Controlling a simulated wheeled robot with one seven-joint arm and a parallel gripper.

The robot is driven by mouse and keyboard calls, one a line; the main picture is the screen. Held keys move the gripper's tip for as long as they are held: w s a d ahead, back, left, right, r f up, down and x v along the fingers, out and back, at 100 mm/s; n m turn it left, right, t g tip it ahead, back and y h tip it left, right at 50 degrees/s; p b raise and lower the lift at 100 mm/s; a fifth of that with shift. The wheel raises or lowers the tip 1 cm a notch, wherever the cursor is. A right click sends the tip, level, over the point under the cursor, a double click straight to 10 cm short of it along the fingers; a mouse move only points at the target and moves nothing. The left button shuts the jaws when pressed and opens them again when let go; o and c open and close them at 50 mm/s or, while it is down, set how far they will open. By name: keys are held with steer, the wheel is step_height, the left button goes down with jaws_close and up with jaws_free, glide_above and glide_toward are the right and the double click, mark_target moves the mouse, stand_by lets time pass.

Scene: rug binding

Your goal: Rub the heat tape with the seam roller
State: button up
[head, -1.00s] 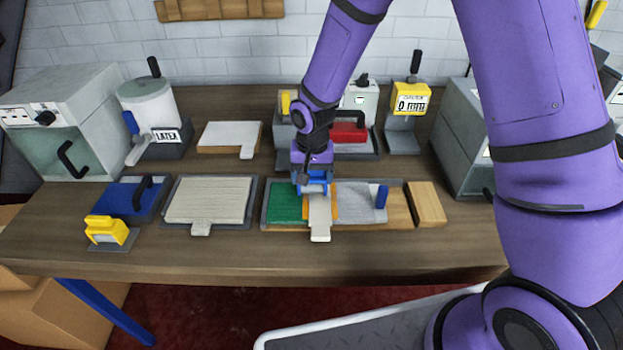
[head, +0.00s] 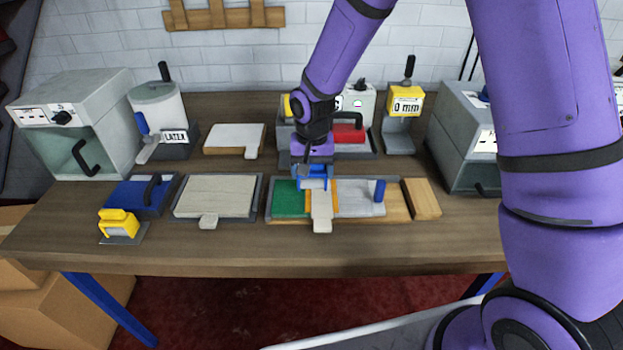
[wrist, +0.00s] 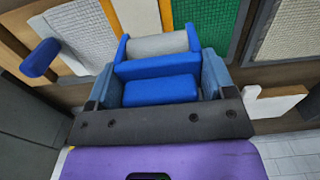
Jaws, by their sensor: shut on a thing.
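The seam roller has a blue frame with a grey cylinder (wrist: 158,45). My gripper (head: 312,172) is shut on its blue handle; in the wrist view the handle (wrist: 160,90) sits between the two fingers. The heat tape (head: 321,208) is a pale strip with orange edges, between a green piece (head: 287,198) and a light grey piece (head: 352,200). Its near end hangs over the board's front edge. The roller is over the far part of the tape and hides it there. Whether the cylinder touches the tape I cannot tell.
A wooden block (head: 426,199) lies at right. A beige mat tray (head: 215,196) and a yellow tool (head: 119,224) are at left.

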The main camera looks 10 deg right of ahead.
steer(key=shift+r, duration=2.15)
